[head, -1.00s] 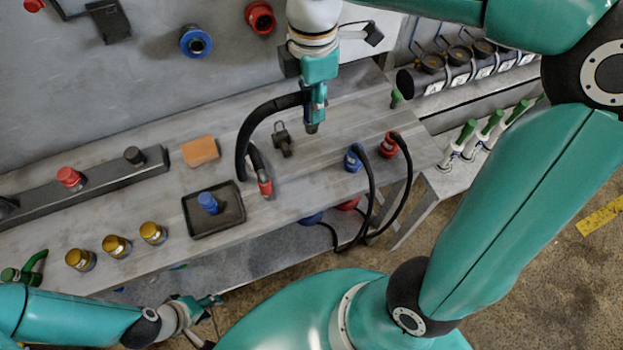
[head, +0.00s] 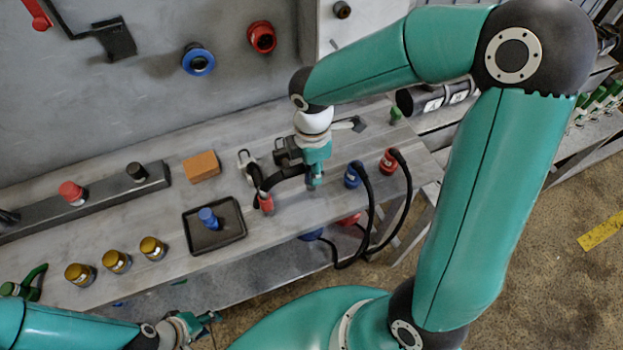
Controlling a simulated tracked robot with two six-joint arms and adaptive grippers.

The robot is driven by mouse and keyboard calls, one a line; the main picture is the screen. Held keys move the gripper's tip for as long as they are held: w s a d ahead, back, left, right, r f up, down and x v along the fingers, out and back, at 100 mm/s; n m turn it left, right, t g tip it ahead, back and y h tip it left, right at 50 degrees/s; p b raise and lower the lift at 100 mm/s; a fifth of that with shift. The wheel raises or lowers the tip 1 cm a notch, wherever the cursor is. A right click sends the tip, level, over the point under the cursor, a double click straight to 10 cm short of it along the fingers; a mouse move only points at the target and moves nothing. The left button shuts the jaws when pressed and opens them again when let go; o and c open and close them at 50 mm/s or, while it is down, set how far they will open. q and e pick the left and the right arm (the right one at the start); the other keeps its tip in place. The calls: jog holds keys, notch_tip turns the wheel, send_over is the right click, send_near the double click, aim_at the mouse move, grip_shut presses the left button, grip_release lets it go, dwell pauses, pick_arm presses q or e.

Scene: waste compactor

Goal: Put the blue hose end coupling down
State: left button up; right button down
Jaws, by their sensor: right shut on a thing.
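My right gripper (head: 314,182) points down, low over the bench (head: 290,225), between the red hose end and the upright blue coupling. It is shut on one end of the short thick black hose (head: 284,177). The coupling on that held end is hidden by the gripper, so its blue colour does not show. The hose's other end, a red coupling (head: 266,202), is at the bench top to the left of the gripper. I cannot tell whether the held end touches the bench. My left gripper (head: 207,324) is below the front edge, away from the hose; its jaws are unclear.
A black tray (head: 238,232) with a blue fitting (head: 208,217) is to the left. A blue coupling (head: 353,175) and a red coupling (head: 388,160) with black hoses stand close on the right. An orange block (head: 201,166) lies behind. Bare bench lies in front.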

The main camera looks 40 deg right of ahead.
jog(key=shift+f, duration=2.35)
jog(key=c, duration=0.9)
grip_release()
jog(key=shift+r, duration=0.15)
notch_tip(320, 180, up, 12)
jog(key=shift+f, duration=0.1)
